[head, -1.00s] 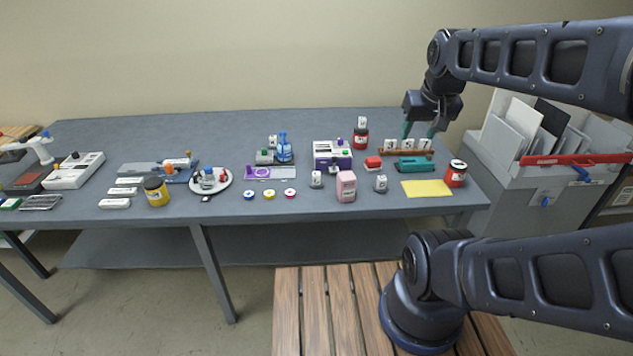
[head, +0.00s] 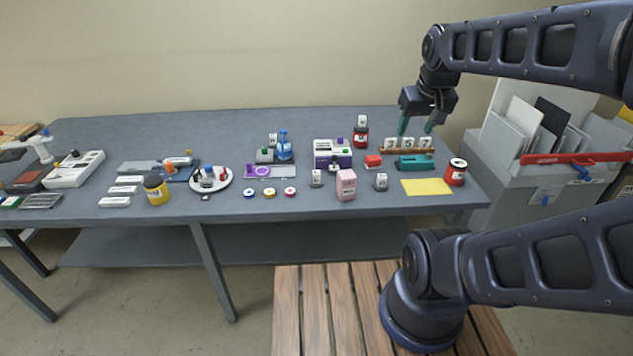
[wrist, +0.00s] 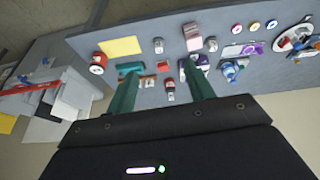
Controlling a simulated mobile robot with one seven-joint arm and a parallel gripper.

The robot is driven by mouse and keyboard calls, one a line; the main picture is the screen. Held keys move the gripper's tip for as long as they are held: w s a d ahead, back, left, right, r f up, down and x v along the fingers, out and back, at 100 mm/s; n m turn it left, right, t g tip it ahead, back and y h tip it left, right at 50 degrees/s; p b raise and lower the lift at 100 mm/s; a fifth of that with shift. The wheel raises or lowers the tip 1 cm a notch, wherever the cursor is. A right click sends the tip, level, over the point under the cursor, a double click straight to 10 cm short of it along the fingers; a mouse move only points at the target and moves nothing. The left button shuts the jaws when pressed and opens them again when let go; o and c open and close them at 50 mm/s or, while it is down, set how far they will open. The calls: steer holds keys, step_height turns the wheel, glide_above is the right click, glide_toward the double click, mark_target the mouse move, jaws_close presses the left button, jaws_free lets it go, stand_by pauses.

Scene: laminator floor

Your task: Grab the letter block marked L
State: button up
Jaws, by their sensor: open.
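Several small white letter blocks show in the head view, and their letters are too small to read surely, so I cannot tell which is L. Some sit in a row on a brown rack (head: 385,150). One block (head: 362,120) is on top of a red jar (head: 361,137). Others stand on the table: one block (head: 316,178) left of the pink bottle, another block (head: 381,181) right of it. A further block (head: 272,140) is at the back by the blue bottle. My gripper (head: 416,128) is open and empty above the rack; its green fingers also show in the wrist view (wrist: 163,85).
The grey table (head: 330,210) also holds a pink bottle (head: 346,185), a purple-and-white device (head: 332,153), a teal stapler-like item (head: 416,163), a yellow sheet (head: 427,187) and a red can (head: 456,172). A grey bin of panels (head: 545,185) stands right. The table's back strip is clear.

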steer(key=w+a+f+n+g, duration=0.1)
steer(key=w+a+f+n, duration=0.15)
steer(key=w, duration=0.35)
steer(key=w+a+f+n+g+h, duration=0.1)
steer(key=w+a+f+n, duration=0.1)
steer(key=w+a+n, duration=0.35)
steer(key=w+a+f+n+g, duration=0.1)
steer(key=w+a+f, duration=0.1)
steer(key=w, duration=0.5)
steer(key=w+a+f+n, duration=0.2)
steer(key=w+a+f, duration=0.1)
steer(key=a+f, duration=0.1)
steer(key=w+a+f+n+g, duration=0.1)
steer(key=w+a+f+n, duration=0.2)
steer(key=f, duration=0.4)
steer(key=w+a+f+n, duration=0.3)
steer(key=w+a+f, duration=0.1)
steer(key=a+f, duration=0.1)
steer(key=shift+w+a+f+h, duration=0.25)
steer(key=shift+a+f+h, duration=0.05)
steer(key=shift+h, duration=0.1)
glide_above(316, 172)
step_height(316, 172, down, 5)
steer(key=shift+w+r, duration=0.1)
steer(key=shift+w, duration=0.05)
steer(key=shift+d+f, duration=0.1)
steer(key=shift+f, duration=2.6)
jaws_close()
